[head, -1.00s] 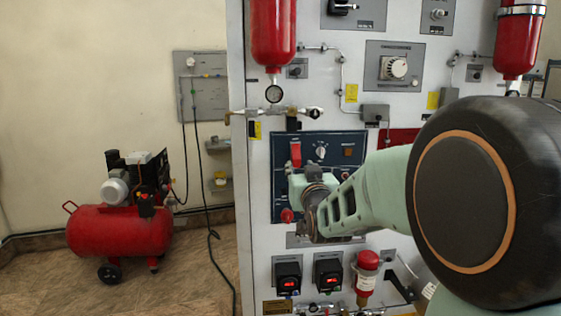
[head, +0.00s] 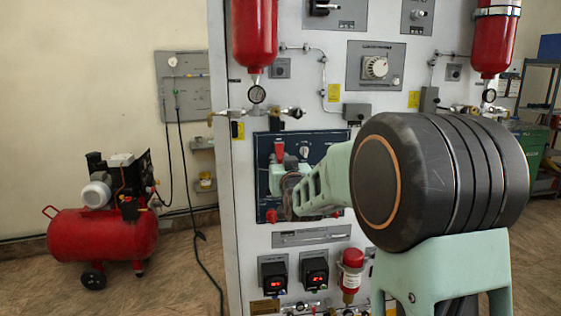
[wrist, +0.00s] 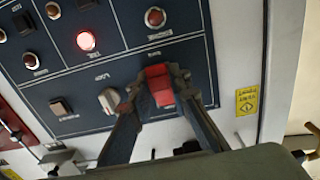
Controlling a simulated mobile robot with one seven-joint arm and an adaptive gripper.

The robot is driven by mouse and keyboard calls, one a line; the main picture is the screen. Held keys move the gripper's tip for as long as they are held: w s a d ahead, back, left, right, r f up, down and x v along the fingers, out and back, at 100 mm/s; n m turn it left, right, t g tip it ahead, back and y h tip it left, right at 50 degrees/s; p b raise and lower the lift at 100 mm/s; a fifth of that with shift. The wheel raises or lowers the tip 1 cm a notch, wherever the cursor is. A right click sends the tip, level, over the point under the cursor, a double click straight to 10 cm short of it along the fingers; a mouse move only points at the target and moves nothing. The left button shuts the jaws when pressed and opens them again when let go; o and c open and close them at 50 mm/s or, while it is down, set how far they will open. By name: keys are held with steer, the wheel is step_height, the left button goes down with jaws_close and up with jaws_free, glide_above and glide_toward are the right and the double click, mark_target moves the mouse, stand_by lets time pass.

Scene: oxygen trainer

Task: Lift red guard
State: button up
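The red guard (head: 280,147) is on the dark blue switch panel (head: 323,142) of the grey trainer cabinet. In the wrist view the red guard (wrist: 159,87) lies between the two fingers of my gripper (wrist: 161,78), one finger on each side. The fingers look open around it; I cannot tell whether they touch it. In the head view my gripper (head: 276,177) is at the panel, just below the guard, and its wrist hides part of the panel. The switch under the guard is not visible.
A grey knob (wrist: 110,100) and a lit red lamp (wrist: 86,40) are left of the guard in the wrist view. Red cylinders (head: 254,35) and valve fittings (head: 290,113) are higher on the cabinet. A red compressor (head: 102,235) stands on the floor at left.

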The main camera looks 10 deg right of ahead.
mark_target(280, 156)
jaws_close()
steer(key=shift+r+p, duration=0.15)
steer(key=shift+p, duration=0.15)
steer(key=p, duration=0.1)
steer(key=g+p, duration=0.1)
steer(key=shift+s+r+p, duration=0.25)
steer(key=shift+r+p, duration=0.1)
steer(key=shift+r, duration=0.05)
steer(key=g+p, duration=0.1)
steer(key=p, duration=0.1)
steer(key=r+g+p, duration=0.1)
steer(key=p, duration=0.2)
steer(key=shift+s+g, duration=0.35)
steer(key=shift+g, duration=0.05)
steer(key=g+p, duration=0.1)
steer(key=p, duration=0.2)
steer(key=g+p, duration=0.1)
steer(key=p, duration=0.1)
steer(key=shift+s+r+p, duration=0.25)
steer(key=shift+r+p, duration=0.05)
steer(key=shift+p, duration=0.1)
steer(key=shift+s+g+p, duration=0.15)
steer(key=shift+g+p, duration=0.55)
steer(key=shift+p, duration=0.9)
